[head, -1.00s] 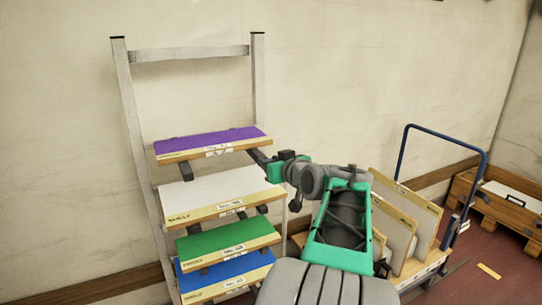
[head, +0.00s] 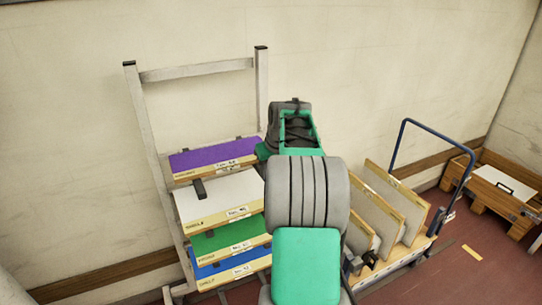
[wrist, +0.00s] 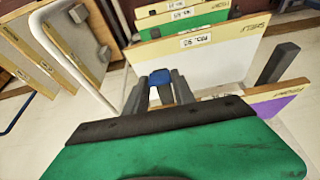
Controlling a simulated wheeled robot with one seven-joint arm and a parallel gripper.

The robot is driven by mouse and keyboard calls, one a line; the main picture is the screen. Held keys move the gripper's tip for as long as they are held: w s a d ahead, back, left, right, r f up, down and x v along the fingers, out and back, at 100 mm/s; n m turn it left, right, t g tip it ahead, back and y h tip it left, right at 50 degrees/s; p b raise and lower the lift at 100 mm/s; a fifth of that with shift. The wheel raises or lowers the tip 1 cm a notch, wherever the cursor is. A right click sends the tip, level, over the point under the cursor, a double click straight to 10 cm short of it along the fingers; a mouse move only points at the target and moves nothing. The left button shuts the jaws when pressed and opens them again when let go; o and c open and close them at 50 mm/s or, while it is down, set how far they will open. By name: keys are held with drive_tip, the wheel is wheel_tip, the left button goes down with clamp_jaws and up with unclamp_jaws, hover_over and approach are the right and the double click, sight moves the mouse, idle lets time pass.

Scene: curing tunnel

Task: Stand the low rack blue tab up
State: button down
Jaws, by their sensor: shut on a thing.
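My gripper (wrist: 160,92) shows in the wrist view with its grey fingers shut on a small blue tab (wrist: 161,79). Only a little of the tab shows between the fingers, so I cannot tell whether it is upright or tilted, or still joined to the rack. In the head view my arm hides the gripper and the tab. The pale metal rack (head: 145,125) stands at the left against the wall.
The rack bears a purple board (head: 212,157), a white board (head: 222,196), a green board (head: 230,237) and a blue board (head: 233,263). A cart with upright panels (head: 400,205) stands close to my arm on the right. A wooden crate (head: 484,200) is beyond.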

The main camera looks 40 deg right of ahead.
drive_tip(key=g, duration=0.1)
drive_tip(key=w+g, duration=0.1)
drive_tip(key=shift+w+d+f+g+y+b, duration=0.1)
drive_tip(key=shift+d+f+g+y+b, duration=0.1)
drive_tip(key=shift+g+y+b, duration=0.2)
drive_tip(key=shift+w+g+b, duration=0.15)
drive_tip(key=shift+g+b, duration=0.25)
drive_tip(key=shift+b, duration=0.45)
drive_tip(key=shift+r+b, duration=0.1)
drive_tip(key=shift+b, duration=0.3)
drive_tip(key=shift+r+g, duration=0.15)
drive_tip(key=shift+g, duration=0.15)
drive_tip(key=c, duration=1)
unclamp_jaws()
drive_tip(key=shift+c, duration=0.2)
wheel_tip(320, 180, up, 8)
drive_tip(key=p, duration=0.2)
drive_tip(key=shift+p, duration=0.35)
